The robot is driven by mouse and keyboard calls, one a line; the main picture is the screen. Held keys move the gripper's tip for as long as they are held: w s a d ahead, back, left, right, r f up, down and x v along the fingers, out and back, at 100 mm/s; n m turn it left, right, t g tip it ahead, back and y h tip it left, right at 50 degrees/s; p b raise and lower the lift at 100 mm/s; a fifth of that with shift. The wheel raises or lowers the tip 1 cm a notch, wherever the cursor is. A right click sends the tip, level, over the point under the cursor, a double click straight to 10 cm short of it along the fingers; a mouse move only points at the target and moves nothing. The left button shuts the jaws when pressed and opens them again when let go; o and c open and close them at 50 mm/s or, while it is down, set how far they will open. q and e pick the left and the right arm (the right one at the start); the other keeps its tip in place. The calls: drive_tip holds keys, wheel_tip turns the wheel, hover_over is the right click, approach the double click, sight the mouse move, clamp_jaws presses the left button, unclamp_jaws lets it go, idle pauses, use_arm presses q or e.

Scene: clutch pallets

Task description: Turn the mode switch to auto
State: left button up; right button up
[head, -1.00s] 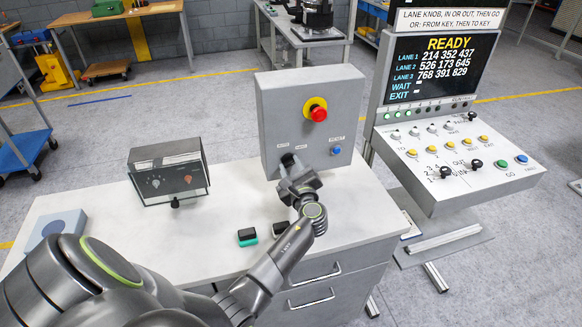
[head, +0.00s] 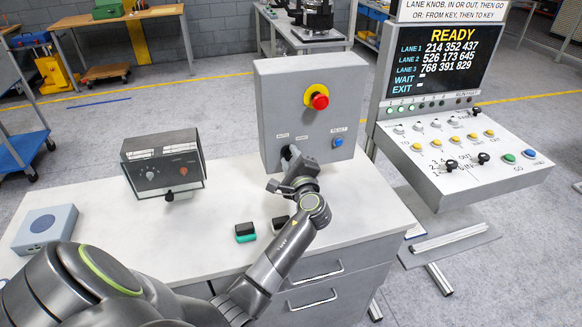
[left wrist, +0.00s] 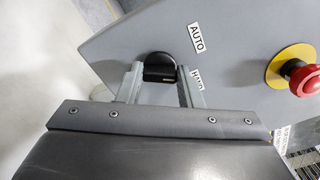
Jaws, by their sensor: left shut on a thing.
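The mode switch is on the front of the grey control box (head: 269,90). Its black knob (left wrist: 159,68) shows in the left wrist view between my two fingers. My left gripper (left wrist: 158,78) is shut on this knob, and it also shows at the box in the head view (head: 289,157). The AUTO label (left wrist: 197,38) is clear of the fingers. The second label (left wrist: 199,78) is partly hidden by a finger. In the head view my gripper mostly hides the knob, and I cannot tell which label it points to. My right gripper is not in view.
A red emergency button (head: 319,100) and a blue reset button (head: 338,142) are on the same box. A dark meter box (head: 163,165), a blue-grey box (head: 45,228) and a green-black block (head: 245,232) stand on the white bench. A console (head: 460,150) is at right.

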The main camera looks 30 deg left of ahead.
use_arm(q)
drive_tip(key=n+b, duration=0.3)
drive_tip(key=n, duration=0.1)
drive_tip(key=shift+f+b, duration=0.2)
drive_tip(key=shift+b, duration=0.15)
drive_tip(key=shift+n+b, duration=0.7)
drive_tip(key=shift+n, duration=0.3)
drive_tip(key=shift+r, duration=0.1)
drive_tip(key=o, duration=1)
